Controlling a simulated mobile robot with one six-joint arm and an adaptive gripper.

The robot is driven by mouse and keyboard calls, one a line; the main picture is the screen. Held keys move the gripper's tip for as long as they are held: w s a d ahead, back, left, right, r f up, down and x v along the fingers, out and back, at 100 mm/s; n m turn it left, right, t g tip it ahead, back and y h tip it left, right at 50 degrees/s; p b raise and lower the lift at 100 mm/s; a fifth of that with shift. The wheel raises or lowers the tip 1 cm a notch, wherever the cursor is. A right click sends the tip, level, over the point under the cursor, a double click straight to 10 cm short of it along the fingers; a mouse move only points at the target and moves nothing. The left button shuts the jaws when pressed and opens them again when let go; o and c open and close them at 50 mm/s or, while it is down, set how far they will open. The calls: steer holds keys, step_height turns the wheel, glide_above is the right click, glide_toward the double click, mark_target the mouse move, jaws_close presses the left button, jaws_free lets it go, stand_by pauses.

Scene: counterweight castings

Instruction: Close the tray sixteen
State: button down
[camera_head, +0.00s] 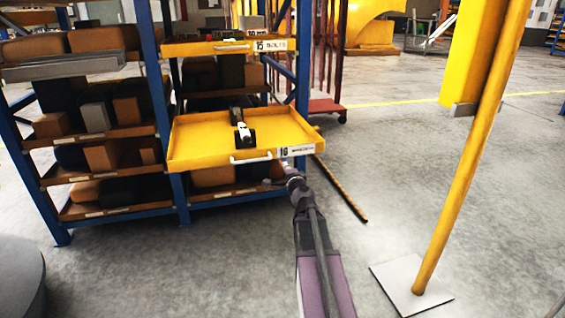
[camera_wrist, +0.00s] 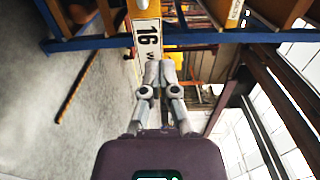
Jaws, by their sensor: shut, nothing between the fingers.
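Tray sixteen (camera_head: 195,145) is a yellow drawer with a white handle (camera_head: 250,158) and a label (camera_head: 297,151) reading 16. It sticks out of the blue shelf in the head view, with a small black and white object (camera_head: 241,128) lying in it. In the wrist view the label (camera_wrist: 147,38) shows sideways, just beyond my fingertips. My gripper (camera_head: 291,180) is below the tray's front right corner, near the label. In the wrist view my gripper (camera_wrist: 159,66) is shut and empty; I cannot tell whether it touches the tray front.
Tray fifteen (camera_head: 215,47) sits above, on the same blue rack. Shelves of boxes (camera_head: 95,117) stand to the left. A thin rod (camera_head: 340,188) is near the floor right of the rack. A yellow post (camera_head: 470,150) on a pale plate stands right. The grey floor between is open.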

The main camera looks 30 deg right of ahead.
mark_target(276, 150)
steer(key=x, duration=1.3)
steer(key=shift+w+f, duration=0.1)
steer(key=shift+w, duration=0.15)
steer(key=shift+w+d, duration=0.1)
